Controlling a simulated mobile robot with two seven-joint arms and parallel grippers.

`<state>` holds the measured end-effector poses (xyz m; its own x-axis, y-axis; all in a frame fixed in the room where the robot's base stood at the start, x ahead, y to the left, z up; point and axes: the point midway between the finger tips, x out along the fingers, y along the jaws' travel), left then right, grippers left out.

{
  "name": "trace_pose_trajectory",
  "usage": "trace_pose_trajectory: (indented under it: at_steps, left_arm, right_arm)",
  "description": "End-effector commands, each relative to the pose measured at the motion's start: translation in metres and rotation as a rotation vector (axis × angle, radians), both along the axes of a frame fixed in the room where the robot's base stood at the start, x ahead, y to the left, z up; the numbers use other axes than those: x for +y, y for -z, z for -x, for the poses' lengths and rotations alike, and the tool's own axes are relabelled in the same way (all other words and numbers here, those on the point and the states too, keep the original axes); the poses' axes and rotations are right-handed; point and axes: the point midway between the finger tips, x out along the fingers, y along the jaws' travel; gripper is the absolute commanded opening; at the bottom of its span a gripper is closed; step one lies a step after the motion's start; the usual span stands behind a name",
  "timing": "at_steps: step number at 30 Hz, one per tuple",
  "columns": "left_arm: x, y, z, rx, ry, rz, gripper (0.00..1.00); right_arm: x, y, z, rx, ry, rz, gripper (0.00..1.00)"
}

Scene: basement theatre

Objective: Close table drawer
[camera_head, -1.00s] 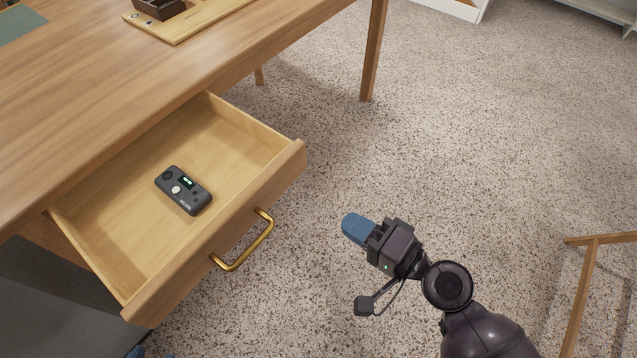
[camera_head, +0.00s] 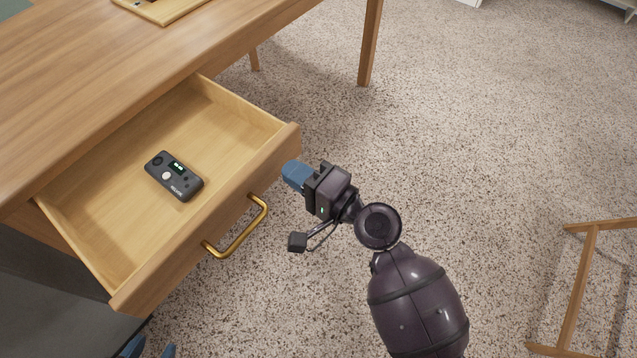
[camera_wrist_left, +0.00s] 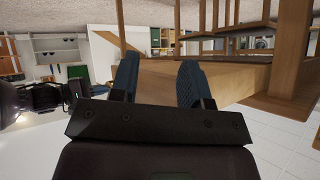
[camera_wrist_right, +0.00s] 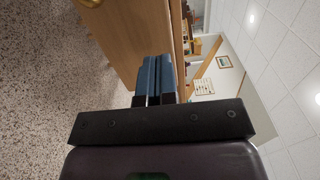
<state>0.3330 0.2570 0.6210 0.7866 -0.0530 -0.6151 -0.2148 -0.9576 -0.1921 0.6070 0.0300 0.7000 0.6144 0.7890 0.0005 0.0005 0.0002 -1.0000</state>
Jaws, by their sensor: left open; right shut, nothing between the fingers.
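The wooden table (camera_head: 90,70) has its drawer (camera_head: 130,225) pulled well out. A brass handle (camera_head: 238,232) is on the drawer front. My right gripper (camera_head: 292,173) is shut and empty, its blue fingertips just right of the far end of the drawer front; I cannot tell if they touch.
A dark grey device (camera_head: 174,176) with a small screen lies inside the drawer. A wooden tray (camera_head: 160,10) is on the tabletop. A wooden frame (camera_head: 582,285) stands at the lower right. Open speckled carpet (camera_head: 470,130) lies right of the table.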

Motion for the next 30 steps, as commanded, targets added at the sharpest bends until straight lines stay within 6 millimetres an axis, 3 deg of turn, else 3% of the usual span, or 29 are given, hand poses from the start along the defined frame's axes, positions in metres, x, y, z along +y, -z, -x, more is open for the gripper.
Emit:
trace_pose_trajectory:
  at_steps: [6,23,30]
  left_arm:
    - [0.000,0.003,0.001,-0.005,-0.001,0.006,0.43]
    - [0.001,0.000,0.000,-0.015,-0.006,0.007,0.43]
    - [0.001,0.000,0.000,-0.012,-0.007,0.007,0.43]
  right_arm:
    - [0.018,0.002,-0.014,0.003,0.002,-0.001,0.00]
    - [0.023,0.000,-0.018,0.001,0.001,0.001,0.00]
    - [0.040,0.000,-0.030,-0.001,-0.001,0.001,0.00]
